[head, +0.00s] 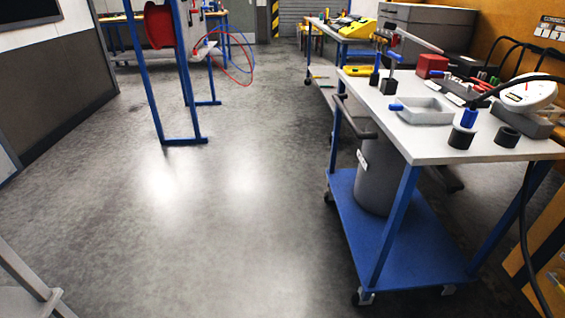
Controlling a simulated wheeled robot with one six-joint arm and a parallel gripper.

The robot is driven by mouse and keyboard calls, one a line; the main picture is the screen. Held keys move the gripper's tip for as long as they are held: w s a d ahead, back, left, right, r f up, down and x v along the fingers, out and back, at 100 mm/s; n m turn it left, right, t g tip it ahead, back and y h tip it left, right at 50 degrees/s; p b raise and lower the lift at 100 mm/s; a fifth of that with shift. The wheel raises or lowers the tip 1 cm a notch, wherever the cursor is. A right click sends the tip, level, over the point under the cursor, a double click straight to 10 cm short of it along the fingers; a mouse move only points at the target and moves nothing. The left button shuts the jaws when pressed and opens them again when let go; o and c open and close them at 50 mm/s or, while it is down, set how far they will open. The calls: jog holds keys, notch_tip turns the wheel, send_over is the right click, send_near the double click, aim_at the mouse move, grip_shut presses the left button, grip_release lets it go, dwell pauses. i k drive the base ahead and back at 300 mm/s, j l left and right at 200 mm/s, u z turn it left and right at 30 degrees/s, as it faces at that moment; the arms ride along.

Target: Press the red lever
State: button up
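I cannot clearly make out a red lever. Several red things show in the head view. A red box (432,66) sits on the grey-topped cart at the right. A large red reel (159,25) hangs in a blue stand at the upper left. My gripper is not in view.
A blue-framed cart (440,148) at the right bears a grey tray (424,111), dark cylinders and a white round device (528,92). A grey bin (385,178) stands on its lower shelf. The blue stand (186,141) rests at the left. The floor (235,215) between is clear.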

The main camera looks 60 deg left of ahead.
aim_at(480, 90)
jog(key=u, duration=1.8)
jog(key=i+l+z, duration=0.1)
jog(key=i+l, duration=0.15)
jog(key=i, duration=0.2)
jog(key=i+l, duration=0.2)
jog(key=i, duration=0.25)
jog(key=i+l+z, duration=0.15)
jog(key=i, duration=0.3)
jog(key=j+z, duration=0.15)
jog(key=j, duration=0.2)
jog(key=l+u, duration=0.15)
jog(key=l, duration=0.3)
